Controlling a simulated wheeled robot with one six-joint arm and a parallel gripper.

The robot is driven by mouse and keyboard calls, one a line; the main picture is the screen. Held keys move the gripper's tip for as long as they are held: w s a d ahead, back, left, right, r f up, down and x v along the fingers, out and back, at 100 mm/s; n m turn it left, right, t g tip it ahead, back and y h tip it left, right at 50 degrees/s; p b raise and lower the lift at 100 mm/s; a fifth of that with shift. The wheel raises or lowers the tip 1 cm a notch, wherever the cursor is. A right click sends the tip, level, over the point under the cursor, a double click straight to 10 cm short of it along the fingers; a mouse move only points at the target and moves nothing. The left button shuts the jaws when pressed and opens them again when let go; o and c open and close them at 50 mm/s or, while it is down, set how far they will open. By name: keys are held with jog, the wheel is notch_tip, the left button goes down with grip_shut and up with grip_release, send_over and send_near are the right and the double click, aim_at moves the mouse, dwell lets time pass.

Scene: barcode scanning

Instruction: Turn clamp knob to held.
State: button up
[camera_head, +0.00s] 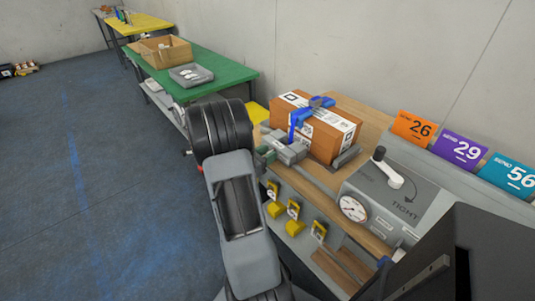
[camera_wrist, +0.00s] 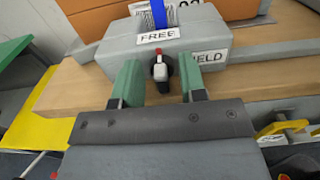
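The clamp knob (camera_wrist: 160,70) is small and black with a white, red-tipped pointer, which points up at the FREE label (camera_wrist: 158,35). The HELD label (camera_wrist: 211,57) is to its right, its first letter partly covered by my right finger. The knob sits on the front of a grey clamp block (camera_wrist: 200,30), which also shows in the head view (camera_head: 293,152). My gripper (camera_wrist: 159,80) is open, with one green finger on each side of the knob and a visible gap on both sides. In the head view my arm hides most of the gripper and the knob.
A brown box (camera_head: 335,137) with a blue clamp (camera_head: 303,117) sits behind the block. A grey unit (camera_head: 385,205) with a gauge (camera_head: 353,208) and white lever (camera_head: 388,173) stands to the right.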

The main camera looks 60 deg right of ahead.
jog(key=shift+d, duration=0.1)
jog(key=c, duration=0.6)
